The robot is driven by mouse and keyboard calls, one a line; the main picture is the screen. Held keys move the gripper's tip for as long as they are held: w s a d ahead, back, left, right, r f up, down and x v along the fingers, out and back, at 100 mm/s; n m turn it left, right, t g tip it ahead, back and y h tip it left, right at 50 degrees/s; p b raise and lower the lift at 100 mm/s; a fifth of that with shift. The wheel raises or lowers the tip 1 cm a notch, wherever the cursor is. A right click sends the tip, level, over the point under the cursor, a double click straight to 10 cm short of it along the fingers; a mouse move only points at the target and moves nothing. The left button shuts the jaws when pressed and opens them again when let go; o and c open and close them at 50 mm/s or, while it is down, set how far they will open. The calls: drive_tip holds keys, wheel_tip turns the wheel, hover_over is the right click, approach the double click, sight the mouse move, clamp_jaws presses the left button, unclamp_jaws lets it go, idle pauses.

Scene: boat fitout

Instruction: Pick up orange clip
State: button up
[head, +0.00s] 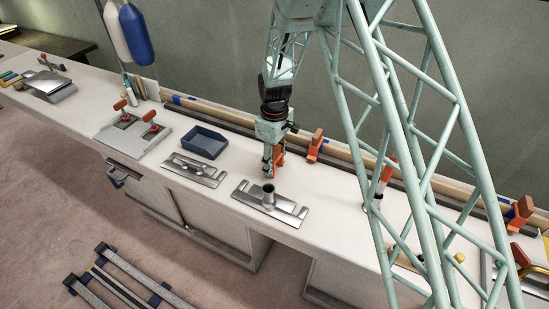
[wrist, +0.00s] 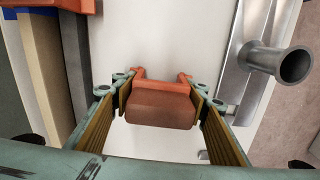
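The orange clip (wrist: 160,105) sits between the two fingers of my gripper (wrist: 160,95) in the wrist view. The yellow-brown finger pads meet both its sides, with no clear gap. The orange clip (head: 279,157) shows there beside the near finger, partly hidden. It is upright and low over the worktop; I cannot tell whether it touches the surface.
Another orange clip (head: 316,145) stands on the rear rail to the right. A metal plate with a tube (head: 268,198) lies just in front of my gripper. A blue tray (head: 202,142) and a second metal plate (head: 194,170) are to the left.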

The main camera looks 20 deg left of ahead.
sight(275, 148)
drive_tip(key=shift+c, duration=0.9)
drive_tip(key=shift+r, duration=0.15)
drive_tip(key=shift+r+p, duration=1.1)
drive_tip(key=shift+r, duration=3.75)
